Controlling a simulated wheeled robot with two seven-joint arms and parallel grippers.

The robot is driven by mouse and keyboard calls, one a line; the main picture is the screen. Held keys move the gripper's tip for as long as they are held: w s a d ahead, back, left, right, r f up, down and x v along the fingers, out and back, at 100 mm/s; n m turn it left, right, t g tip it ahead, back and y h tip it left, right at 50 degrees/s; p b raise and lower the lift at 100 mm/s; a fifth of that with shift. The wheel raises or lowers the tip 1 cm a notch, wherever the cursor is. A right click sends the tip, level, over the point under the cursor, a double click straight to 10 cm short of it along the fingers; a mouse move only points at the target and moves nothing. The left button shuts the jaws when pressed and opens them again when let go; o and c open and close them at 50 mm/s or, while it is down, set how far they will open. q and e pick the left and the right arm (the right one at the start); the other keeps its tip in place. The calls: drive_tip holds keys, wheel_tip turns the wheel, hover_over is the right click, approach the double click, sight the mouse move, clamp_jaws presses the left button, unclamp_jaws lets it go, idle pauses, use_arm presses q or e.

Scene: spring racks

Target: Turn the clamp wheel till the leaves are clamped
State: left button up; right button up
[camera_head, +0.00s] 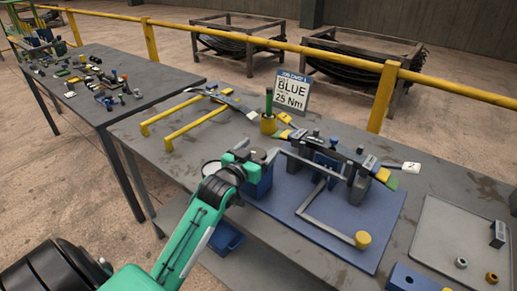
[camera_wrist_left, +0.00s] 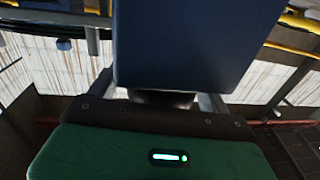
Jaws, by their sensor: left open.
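The clamp fixture stands on a blue mat (camera_head: 390,215) on the grey bench. A stack of dark spring leaves (camera_head: 335,150) with blue, yellow and green parts lies across its blue blocks. A bent grey bar (camera_head: 318,205) with a yellow knob (camera_head: 362,240) reaches from the fixture to the mat's front. A pale round rim (camera_head: 210,168) shows beside my left wrist; I cannot tell if it is the clamp wheel. My left gripper (camera_head: 262,158) is open at the fixture's left end, by a blue block (camera_head: 259,184). In the left wrist view a dark blue block (camera_wrist_left: 195,45) fills the space ahead; contact is unclear.
A sign (camera_head: 291,93) reading "BLUE 25 Nm" stands behind a yellow cup (camera_head: 268,123). Yellow rails (camera_head: 195,127) lie at the bench's left. A grey tray (camera_head: 440,225) with small parts is at right. Another bench (camera_head: 135,70) stands left. A yellow railing (camera_head: 260,42) runs behind.

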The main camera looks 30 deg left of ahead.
use_arm(q)
drive_tip(key=shift+w, duration=0.15)
drive_tip(key=shift+c, duration=0.2)
drive_tip(key=c, duration=0.9)
